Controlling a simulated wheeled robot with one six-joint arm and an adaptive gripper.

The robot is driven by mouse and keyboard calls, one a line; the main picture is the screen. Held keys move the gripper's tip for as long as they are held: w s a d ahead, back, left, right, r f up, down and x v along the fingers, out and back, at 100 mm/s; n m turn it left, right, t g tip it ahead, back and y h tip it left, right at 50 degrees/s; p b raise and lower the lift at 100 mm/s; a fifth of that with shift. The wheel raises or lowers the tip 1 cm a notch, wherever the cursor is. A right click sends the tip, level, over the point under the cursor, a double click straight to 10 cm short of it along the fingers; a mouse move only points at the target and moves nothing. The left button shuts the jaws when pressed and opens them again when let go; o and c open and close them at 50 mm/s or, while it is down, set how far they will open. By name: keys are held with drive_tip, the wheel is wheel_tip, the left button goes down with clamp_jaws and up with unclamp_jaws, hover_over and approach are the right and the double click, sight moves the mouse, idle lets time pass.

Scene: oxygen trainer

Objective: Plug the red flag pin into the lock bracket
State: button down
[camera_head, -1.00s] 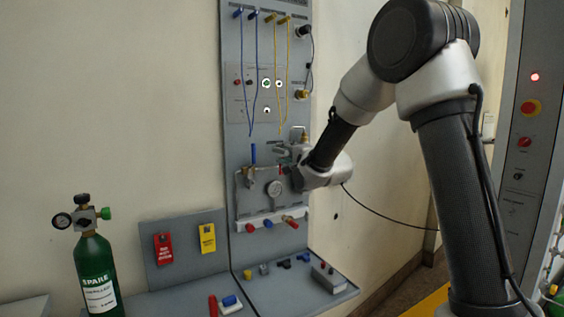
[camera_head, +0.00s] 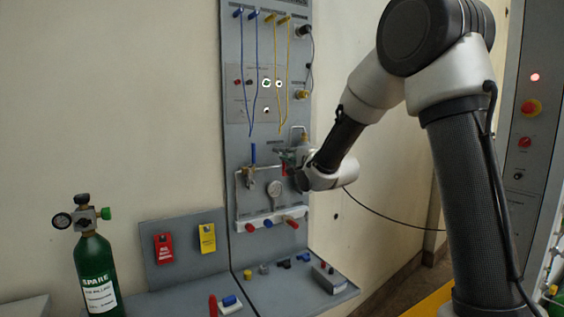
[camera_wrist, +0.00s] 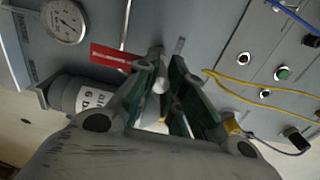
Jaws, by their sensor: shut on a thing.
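The red flag (camera_wrist: 112,57) of the pin shows in the wrist view as a flat red strip with white lettering. It sticks out to the left at my fingertips. My gripper (camera_wrist: 162,78) is shut on the red flag pin, whose shaft is mostly hidden between the fingers. In the head view the red flag (camera_head: 285,169) is a small upright red mark below my gripper (camera_head: 287,157), in front of the grey panel. A small grey metal strip (camera_wrist: 180,46) lies just beyond the fingertips; I cannot tell whether it is the lock bracket.
Blue cords (camera_head: 246,80) and yellow cords (camera_head: 286,75) hang above. A grey cylinder (camera_wrist: 85,97) is close left of my fingers in the wrist view.

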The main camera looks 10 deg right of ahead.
drive_tip(key=shift+v, duration=2.9)
